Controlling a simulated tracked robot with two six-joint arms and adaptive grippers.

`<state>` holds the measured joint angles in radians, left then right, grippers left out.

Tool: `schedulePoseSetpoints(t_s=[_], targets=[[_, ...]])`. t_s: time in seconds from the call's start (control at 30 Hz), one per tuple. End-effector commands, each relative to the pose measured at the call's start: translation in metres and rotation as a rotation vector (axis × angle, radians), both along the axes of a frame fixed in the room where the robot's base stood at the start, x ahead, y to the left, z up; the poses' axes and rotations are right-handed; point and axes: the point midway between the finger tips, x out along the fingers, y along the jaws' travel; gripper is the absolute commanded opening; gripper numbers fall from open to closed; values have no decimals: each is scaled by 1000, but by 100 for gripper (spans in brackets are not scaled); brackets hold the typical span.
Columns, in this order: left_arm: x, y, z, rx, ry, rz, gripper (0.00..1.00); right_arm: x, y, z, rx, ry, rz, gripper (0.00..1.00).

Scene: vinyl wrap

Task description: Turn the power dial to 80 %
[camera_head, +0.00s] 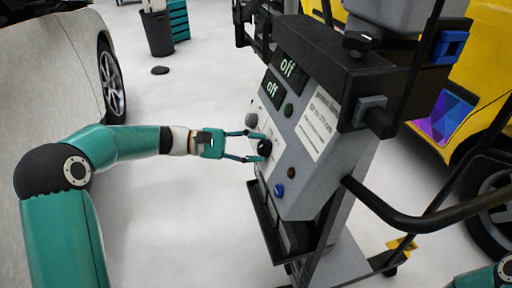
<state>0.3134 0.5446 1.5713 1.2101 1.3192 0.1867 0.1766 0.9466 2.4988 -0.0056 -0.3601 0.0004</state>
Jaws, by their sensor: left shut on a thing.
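The grey control panel (299,170) of a cart stands in the middle of the head view. A black dial (264,148) sits on its front face. My left gripper (257,147) reaches in from the left, its two fingers closed around the black dial. The fingers partly hide it, and its pointer and scale cannot be read. My right gripper is out of view; only a bit of my right arm shows at the bottom right corner.
A grey knob (251,120), a green button (288,110) and a blue knob (279,190) sit near the dial. A black handle bar (420,222) juts out at right. A silver car (50,70) is at left, a yellow vehicle (485,50) at right.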

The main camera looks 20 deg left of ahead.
Motion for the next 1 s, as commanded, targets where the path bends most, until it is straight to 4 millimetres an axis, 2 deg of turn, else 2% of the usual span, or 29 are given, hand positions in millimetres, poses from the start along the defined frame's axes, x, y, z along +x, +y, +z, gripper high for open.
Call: schedulePoseSetpoints(t_s=[0.23,0.27,0.4,0.77,0.87,1.0], targets=[[2,2,1,1,-3,11,7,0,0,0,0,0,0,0],[2,2,1,1,-3,11,44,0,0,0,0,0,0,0],[2,2,1,1,-2,8,66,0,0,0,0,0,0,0],[0,3,0,0,1,4,66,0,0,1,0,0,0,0],[-2,10,1,0,1,4,66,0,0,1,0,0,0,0],[-8,30,3,0,-1,7,66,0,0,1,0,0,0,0]])
